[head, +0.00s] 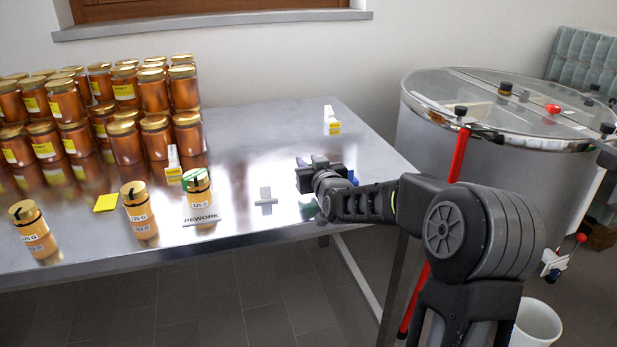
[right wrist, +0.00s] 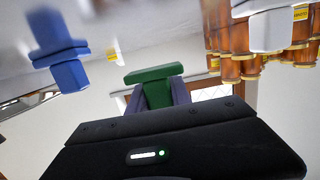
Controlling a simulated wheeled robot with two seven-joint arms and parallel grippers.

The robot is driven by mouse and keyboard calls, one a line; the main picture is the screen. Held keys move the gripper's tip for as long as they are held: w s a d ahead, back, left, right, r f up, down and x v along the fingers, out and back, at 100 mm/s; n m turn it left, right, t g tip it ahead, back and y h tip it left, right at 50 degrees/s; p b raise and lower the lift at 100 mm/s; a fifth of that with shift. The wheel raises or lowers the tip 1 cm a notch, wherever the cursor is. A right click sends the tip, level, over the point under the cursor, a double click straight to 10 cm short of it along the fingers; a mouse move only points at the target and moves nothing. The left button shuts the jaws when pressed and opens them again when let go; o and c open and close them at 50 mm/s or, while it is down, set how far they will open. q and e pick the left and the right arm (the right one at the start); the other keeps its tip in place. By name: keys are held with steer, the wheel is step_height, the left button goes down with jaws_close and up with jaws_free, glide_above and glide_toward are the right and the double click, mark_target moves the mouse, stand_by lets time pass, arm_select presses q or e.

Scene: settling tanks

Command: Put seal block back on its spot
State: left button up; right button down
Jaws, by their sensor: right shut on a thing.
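In the right wrist view a green block (right wrist: 154,74), which looks like the seal block, sits between the fingers of my right gripper (right wrist: 158,92). The gripper is shut on it. A small grey block (head: 265,199) is left of the gripper. My left gripper is out of view.
A jar (head: 198,190) with a green strip stands behind the REWORK plate (head: 203,220). Two more labelled jars (head: 139,210) (head: 35,232) and a yellow card (head: 106,203) are left. Many stacked jars (head: 127,142) fill the back left.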

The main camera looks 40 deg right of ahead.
steer(key=shift+f, duration=1.85)
steer(key=shift+f+b, duration=0.2)
steer(key=shift+b, duration=0.25)
steer(key=c, duration=1.2)
jaws_free()
steer(key=shift+r, duration=0.1)
steer(key=shift+o, duration=0.2)
steer(key=shift+r, duration=0.1)
